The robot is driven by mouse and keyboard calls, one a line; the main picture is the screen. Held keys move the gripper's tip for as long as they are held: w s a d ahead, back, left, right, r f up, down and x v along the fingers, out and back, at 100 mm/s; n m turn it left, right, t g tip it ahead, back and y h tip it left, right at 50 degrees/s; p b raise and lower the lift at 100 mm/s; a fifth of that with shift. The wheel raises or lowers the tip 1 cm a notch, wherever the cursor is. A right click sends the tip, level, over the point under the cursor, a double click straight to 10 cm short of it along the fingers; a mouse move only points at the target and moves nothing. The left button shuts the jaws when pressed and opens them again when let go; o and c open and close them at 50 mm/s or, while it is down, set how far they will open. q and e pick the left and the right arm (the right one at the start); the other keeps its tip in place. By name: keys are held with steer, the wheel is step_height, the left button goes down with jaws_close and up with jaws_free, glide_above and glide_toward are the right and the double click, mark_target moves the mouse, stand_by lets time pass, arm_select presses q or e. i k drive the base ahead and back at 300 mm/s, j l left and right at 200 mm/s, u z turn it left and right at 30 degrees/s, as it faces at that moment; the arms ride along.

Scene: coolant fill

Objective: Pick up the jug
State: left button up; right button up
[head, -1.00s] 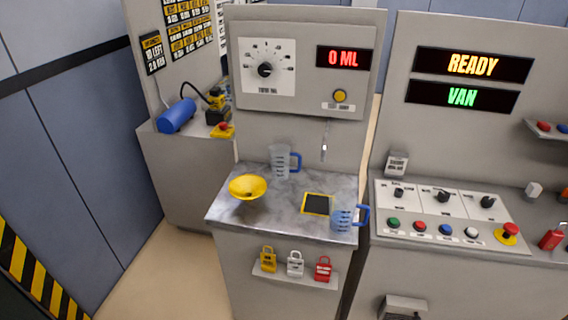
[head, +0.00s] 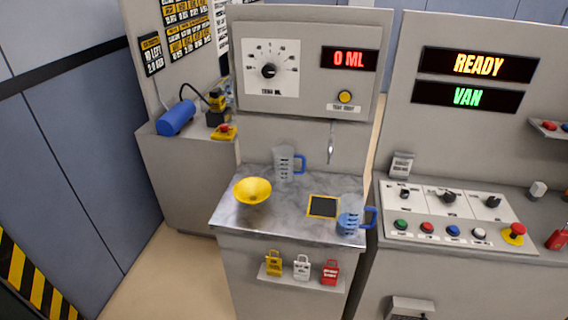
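Two clear measuring jugs with blue handles stand upright on the grey marbled counter (head: 285,220). One jug (head: 284,163) is at the back of the counter, its handle to the right. It looks empty, though I cannot be sure. The other jug (head: 350,222) is at the front right corner, its handle also to the right, with bluish colour in its lower part. A black square pad with a yellow border (head: 323,206) lies just left of the front jug. Neither of my grippers shows in the view.
A yellow funnel or bowl (head: 252,190) sits on the counter's left. A thin spout (head: 331,142) hangs over the back. The panel (head: 308,65) above has a dial and a 0 ML display. Padlocks (head: 301,267) sit on a front ledge. A control console (head: 445,220) stands right.

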mark_target(283, 155)
steer(key=i+j+z, duration=0.15)
steer(key=j, duration=0.35)
steer(key=i+j+z, duration=0.1)
steer(key=j, duration=0.45)
steer(key=i+j+z, duration=0.15)
steer(key=j, duration=0.4)
steer(key=j+z, duration=0.1)
steer(key=j, duration=0.45)
steer(key=i, duration=0.05)
